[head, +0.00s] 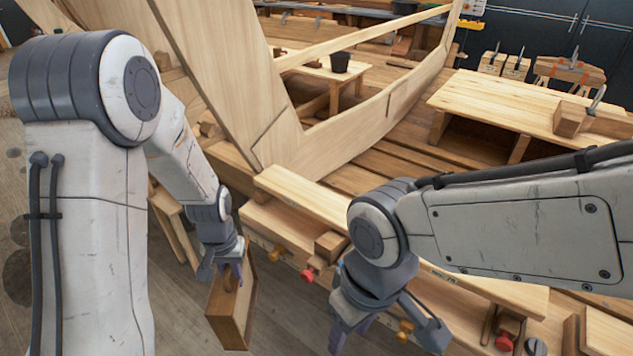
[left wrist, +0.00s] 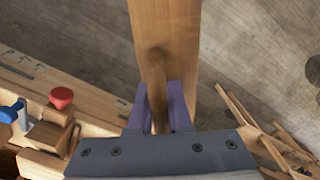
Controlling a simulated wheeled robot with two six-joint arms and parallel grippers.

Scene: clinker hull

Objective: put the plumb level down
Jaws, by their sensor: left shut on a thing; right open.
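The plumb level (head: 232,316) is a brown wooden piece with flat faces and a raised grip. My left gripper (head: 232,278) is shut on it, and it hangs below the fingers, beside the front of the bench and over the floor. In the left wrist view the level (left wrist: 165,25) runs up from the purple fingers (left wrist: 158,112), which close on its grip. Its lower end is partly hidden by the hand. My right gripper (head: 388,338) is open and empty, pointing down over the front edge of the bench; its fingertips are partly cut off.
A pale wooden bench plank (head: 310,197) with clamps and a red knob (head: 307,275) lies right of the level. The planked hull (head: 340,140) rises behind. A dark bucket (head: 340,61) stands on a small table. A long pale table (head: 520,108) is at the right.

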